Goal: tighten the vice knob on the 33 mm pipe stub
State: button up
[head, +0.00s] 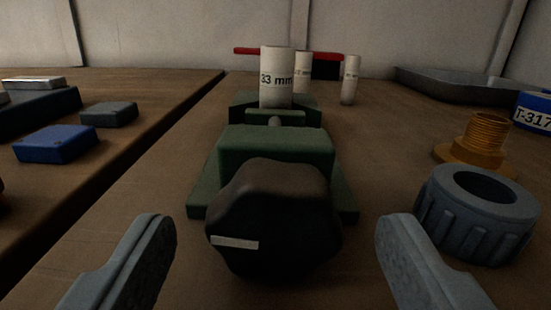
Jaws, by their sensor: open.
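The black lobed vice knob (275,205) is in the lower middle of the head view, with a pale stripe on its face. It sits at the near end of the green vice (275,148). The white pipe stub marked 33 mm (277,80) stands upright at the far end of the vice; its lower end and the jaw contact are partly hidden. My gripper (275,232) is open, with one grey finger to the left and one to the right of the knob. Gaps show between both fingers and the knob.
To the right are a grey ribbed ring (440,232), a brass threaded fitting (484,140), a blue T-317 item (535,113) and a dark tray (465,88). Two slimmer white stubs (350,82) stand behind. Left, past a dark gap, lie blue (57,145) and grey blocks (109,113).

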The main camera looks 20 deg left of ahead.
jog(key=shift+x, duration=1.45)
jog(key=c, duration=1)
jog(key=shift+m, duration=3)
